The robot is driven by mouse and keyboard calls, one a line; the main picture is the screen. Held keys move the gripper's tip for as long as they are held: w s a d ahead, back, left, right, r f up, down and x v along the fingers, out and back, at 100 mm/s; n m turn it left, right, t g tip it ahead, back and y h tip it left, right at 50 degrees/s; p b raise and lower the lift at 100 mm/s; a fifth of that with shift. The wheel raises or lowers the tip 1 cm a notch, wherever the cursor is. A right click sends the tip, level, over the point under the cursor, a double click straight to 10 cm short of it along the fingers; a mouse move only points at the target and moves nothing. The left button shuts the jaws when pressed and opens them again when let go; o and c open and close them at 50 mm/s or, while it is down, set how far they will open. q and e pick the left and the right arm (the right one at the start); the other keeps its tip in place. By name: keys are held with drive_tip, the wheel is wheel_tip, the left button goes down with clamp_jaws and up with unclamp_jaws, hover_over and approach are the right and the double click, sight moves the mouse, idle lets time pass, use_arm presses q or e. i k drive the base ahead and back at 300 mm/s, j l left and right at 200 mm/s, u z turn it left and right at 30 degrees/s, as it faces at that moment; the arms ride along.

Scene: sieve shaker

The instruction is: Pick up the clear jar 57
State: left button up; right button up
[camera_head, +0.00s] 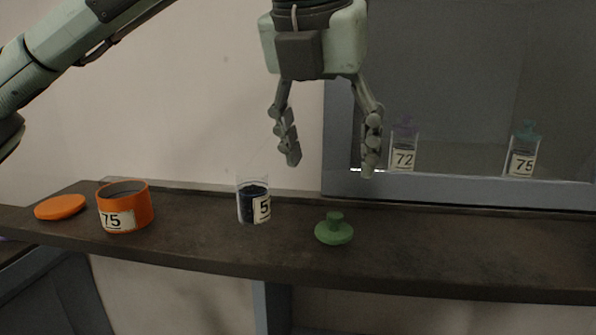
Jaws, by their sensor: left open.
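The clear jar (248,208) stands upright on the dark shelf, holding dark contents. Its white label is partly turned away, and I can read only a "5" on it. It has no lid on. My left gripper (329,163) hangs above the shelf, pointing down, with its fingers spread wide and nothing between them. It is above and to the right of the jar, apart from it. My right gripper is not in view.
A green knobbed lid (334,230) lies right of the jar. An orange container (125,208) labelled 75 and an orange disc (60,207) stand left on the shelf (430,255). Jars labelled 72 (404,148) and 75 (522,152) stand behind, in the grey-framed recess.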

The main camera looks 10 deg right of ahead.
sight(252, 190)
drive_tip(key=k, duration=0.95)
